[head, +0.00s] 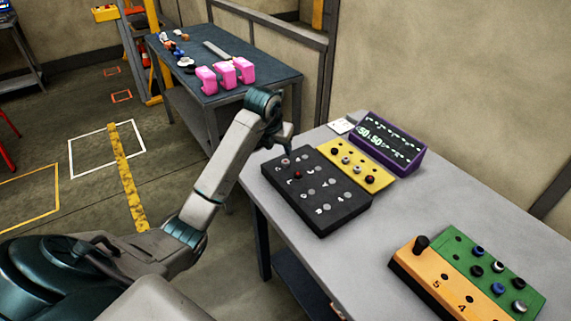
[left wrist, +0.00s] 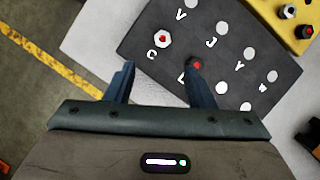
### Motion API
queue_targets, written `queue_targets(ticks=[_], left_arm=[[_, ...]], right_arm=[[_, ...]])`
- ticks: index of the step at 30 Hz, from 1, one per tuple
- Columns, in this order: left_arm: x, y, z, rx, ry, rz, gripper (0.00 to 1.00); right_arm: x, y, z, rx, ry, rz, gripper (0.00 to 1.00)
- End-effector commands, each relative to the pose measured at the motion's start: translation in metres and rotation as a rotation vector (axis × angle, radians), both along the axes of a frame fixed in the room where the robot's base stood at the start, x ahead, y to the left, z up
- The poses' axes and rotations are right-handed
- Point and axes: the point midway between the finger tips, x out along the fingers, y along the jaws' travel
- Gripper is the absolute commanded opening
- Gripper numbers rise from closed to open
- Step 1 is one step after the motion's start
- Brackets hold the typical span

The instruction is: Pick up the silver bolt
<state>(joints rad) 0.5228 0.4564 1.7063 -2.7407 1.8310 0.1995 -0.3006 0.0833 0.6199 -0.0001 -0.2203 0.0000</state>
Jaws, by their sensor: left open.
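A silver hex bolt with a red centre (left wrist: 162,38) sits on the black board (left wrist: 130,45) beside the letter C. It shows small near the board's far left corner in the head view (head: 285,162). My left gripper (left wrist: 160,72) is open and empty, its fingers pointing at the board just short of this bolt. The right fingertip is close to a black bolt with a red top (left wrist: 196,65). In the head view the left gripper (head: 283,143) is above the board's far left corner. My right gripper is not in view.
A yellow board (head: 352,150) with silver and dark bolts lies beside the black board, before a purple display box (head: 395,135). A green and orange board (head: 450,265) with several bolts lies nearer. The grey tabletop (head: 400,205) between is clear.

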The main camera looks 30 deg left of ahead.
Motion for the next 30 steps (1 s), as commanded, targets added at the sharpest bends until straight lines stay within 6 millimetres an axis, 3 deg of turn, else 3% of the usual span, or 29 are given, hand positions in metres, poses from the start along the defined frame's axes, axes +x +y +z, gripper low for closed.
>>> queue_targets(ticks=[6,14,22,30], left_arm=[[0.013,0.001,-0.031,-0.003,0.005,-0.001,0.49],[0.023,0.002,-0.047,-0.003,0.003,-0.002,0.49],[0.041,0.003,-0.079,-0.003,0.002,-0.001,0.49],[0.043,0.004,-0.088,-0.001,0.000,-0.003,0.49]], right_arm=[[0.000,0.000,0.012,0.000,0.000,0.000,0.36],[0.000,0.004,0.023,0.004,0.000,-0.002,0.36],[0.000,0.007,0.041,0.007,-0.001,-0.002,0.36],[0.001,0.005,0.042,0.005,-0.001,-0.001,0.36]])
